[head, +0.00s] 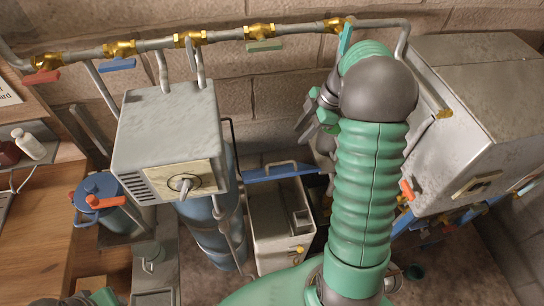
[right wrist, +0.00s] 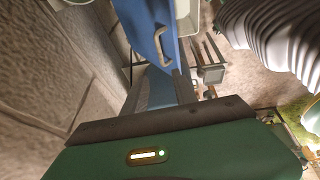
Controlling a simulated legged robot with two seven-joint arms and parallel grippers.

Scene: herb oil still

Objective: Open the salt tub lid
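The salt tub looks to be the pale square tub (head: 262,235) in the middle of the head view. Its inside shows from above. Its blue lid (head: 262,174) stands raised along the back edge, with a grey bar handle. In the right wrist view the blue lid (right wrist: 150,25) and its handle show beyond the gripper. My right gripper (head: 312,115) is above and behind the tub, partly hidden by my arm. In the right wrist view its fingers (right wrist: 158,92) look apart, with nothing clearly held. Part of my left gripper (head: 85,300) shows at the bottom left edge.
A grey box with a dial (head: 168,130) stands left of the tub on a blue cylinder (head: 210,235). A pot with a round blue lid (head: 98,187) is further left. A large metal cabinet (head: 480,110) stands right. A valved pipe (head: 220,36) runs along the wall.

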